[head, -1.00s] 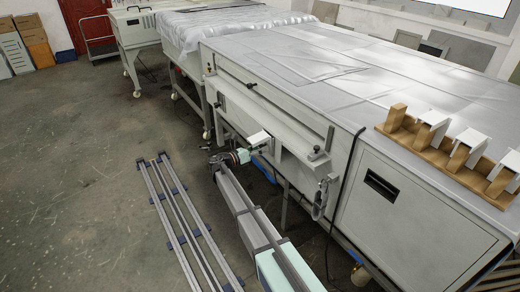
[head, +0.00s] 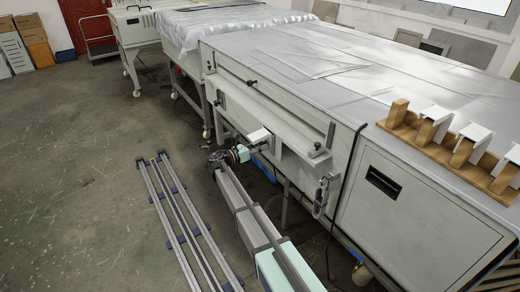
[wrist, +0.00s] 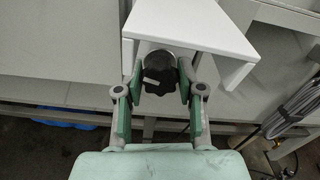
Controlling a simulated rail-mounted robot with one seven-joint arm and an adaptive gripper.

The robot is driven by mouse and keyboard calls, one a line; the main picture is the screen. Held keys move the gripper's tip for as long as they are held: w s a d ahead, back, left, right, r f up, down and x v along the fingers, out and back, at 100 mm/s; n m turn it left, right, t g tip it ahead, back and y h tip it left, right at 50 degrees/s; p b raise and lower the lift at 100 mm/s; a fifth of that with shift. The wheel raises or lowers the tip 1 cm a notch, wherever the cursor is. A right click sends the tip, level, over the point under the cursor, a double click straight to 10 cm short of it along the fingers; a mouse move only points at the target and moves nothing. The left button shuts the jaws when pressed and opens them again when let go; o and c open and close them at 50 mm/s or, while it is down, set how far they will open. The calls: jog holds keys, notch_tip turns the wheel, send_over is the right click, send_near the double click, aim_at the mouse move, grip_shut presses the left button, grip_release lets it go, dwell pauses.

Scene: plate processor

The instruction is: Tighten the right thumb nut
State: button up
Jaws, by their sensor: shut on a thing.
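A black, lobed thumb nut (wrist: 159,72) sits under a white bracket (wrist: 195,32) on the side of the processor. My gripper (wrist: 160,78) has its green-padded fingers on either side of the nut and is shut on it. In the head view my gripper (head: 245,153) is at the processor's near side, just below the white bracket (head: 259,136). The nut itself is hidden there by the gripper and bracket.
The long grey processor (head: 420,215) fills the right side. A black knob (head: 318,149) stands on its side ledge. A wooden rack (head: 440,148) with white blocks sits on top. Floor rails (head: 190,225) lie left of my arm. A coiled hose (wrist: 292,103) hangs at right.

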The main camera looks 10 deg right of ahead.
jog(key=m+b, duration=0.1)
jog(key=m, duration=0.1)
jog(key=m+b, duration=0.2)
jog(key=shift+f+m+b, duration=0.2)
jog(key=shift+m+b, duration=0.1)
jog(key=m+b, duration=0.4)
jog(key=shift+m, duration=0.3)
jog(key=m+b, duration=0.4)
jog(key=shift+d+m, duration=0.1)
jog(key=shift+m, duration=0.2)
jog(key=m+b, duration=0.9)
jog(key=shift+f, duration=0.1)
jog(key=m+b, duration=0.4)
jog(key=shift+m+b, duration=0.3)
jog(key=shift+b, duration=0.05)
jog(key=m+b, duration=0.3)
jog(key=shift+m+b, duration=0.3)
jog(key=m+b, duration=0.3)
jog(key=m, duration=0.1)
jog(key=shift+b, duration=0.4)
jog(key=shift+r+m, duration=0.25)
jog(key=shift+m, duration=0.05)
